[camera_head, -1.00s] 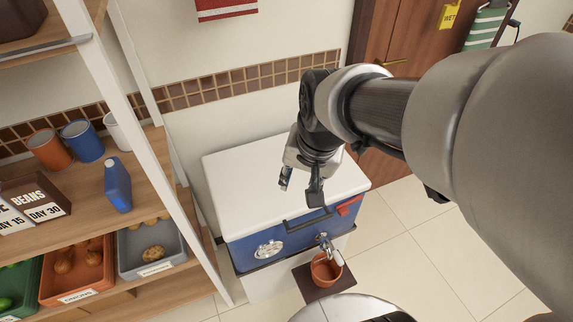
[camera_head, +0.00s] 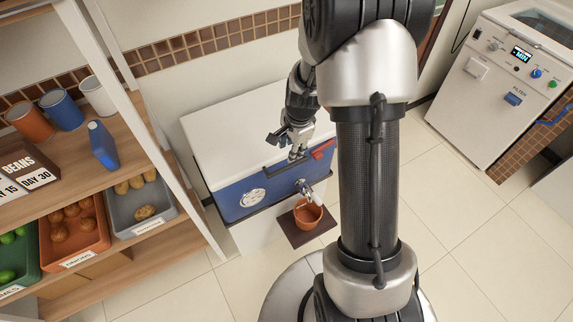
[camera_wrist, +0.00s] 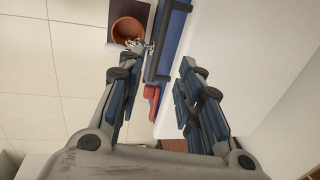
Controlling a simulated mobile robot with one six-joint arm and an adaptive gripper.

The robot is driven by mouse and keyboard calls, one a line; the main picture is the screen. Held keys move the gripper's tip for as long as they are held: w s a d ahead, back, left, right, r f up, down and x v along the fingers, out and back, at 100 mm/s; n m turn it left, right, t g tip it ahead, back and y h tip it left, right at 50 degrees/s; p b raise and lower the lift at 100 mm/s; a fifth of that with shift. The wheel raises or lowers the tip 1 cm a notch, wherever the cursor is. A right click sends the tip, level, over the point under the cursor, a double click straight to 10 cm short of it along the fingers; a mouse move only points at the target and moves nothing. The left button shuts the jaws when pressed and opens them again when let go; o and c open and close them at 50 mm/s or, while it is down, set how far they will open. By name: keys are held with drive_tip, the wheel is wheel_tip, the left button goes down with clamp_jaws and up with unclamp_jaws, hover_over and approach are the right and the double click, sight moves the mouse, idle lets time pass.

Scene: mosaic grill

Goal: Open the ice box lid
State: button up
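The ice box has a white lid (camera_head: 225,125) that lies shut on its blue body (camera_head: 232,205). A red latch (camera_head: 322,149) is on the right of the front; it also shows in the wrist view (camera_wrist: 151,95). A black handle (camera_wrist: 158,45) runs along the front in the wrist view. My gripper (camera_head: 284,146) is over the front edge of the lid, near the handle, partly hiding it. In the wrist view my gripper (camera_wrist: 153,70) is open and empty, one finger on the front side and one over the white lid. Contact cannot be told.
A shelf (camera_head: 165,190) with bins, cups and a blue bottle (camera_head: 103,146) stands close at the left. A tap (camera_head: 306,188) sticks out of the ice box front above an orange pot (camera_head: 307,214). A white machine (camera_head: 490,100) stands at the right. Floor between is clear.

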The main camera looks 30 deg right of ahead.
sight(287, 167)
drive_tip(key=f+b, duration=0.1)
drive_tip(key=f, duration=0.3)
drive_tip(key=w+f+b, duration=0.1)
drive_tip(key=f, duration=0.3)
drive_tip(key=w+f+b, duration=0.1)
drive_tip(key=f, duration=0.2)
drive_tip(key=shift+w+a+f+b, duration=0.1)
drive_tip(key=shift+w+f+b, duration=0.1)
drive_tip(key=shift+f+b, duration=0.2)
clamp_jaws()
